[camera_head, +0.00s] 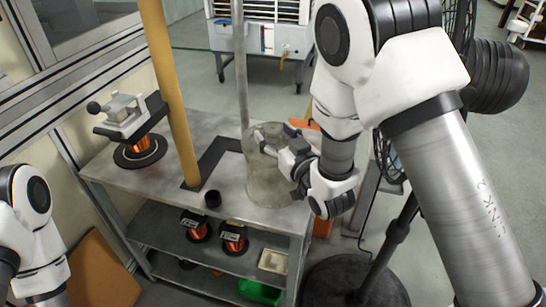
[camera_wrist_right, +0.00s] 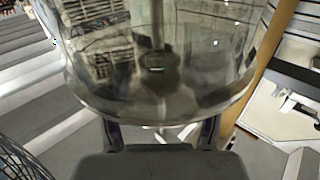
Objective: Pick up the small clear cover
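The clear cover (camera_head: 268,186) is a see-through, greyish cylinder at the right end of the metal table, by its front edge. It looks upright. My right gripper (camera_head: 279,153) is at the cover's upper right side, its fingers spread apart. In the right wrist view the cover (camera_wrist_right: 225,45) fills the upper middle, with its curved rim low in the picture. The right fingers (camera_wrist_right: 160,135) show apart below that rim; their tips are hidden or blurred by the cover, so contact is unclear. Only part of my left arm shows at the left edge; its gripper is out of view.
A yellow post (camera_head: 170,85) and a thin grey pole (camera_head: 240,65) rise by the table (camera_head: 135,180). A winding fixture (camera_head: 130,115) with a copper coil stands at left. Copper-wound parts (camera_head: 232,240) and a green bin (camera_head: 260,292) sit below. A black fan stand (camera_head: 400,225) is close at right.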

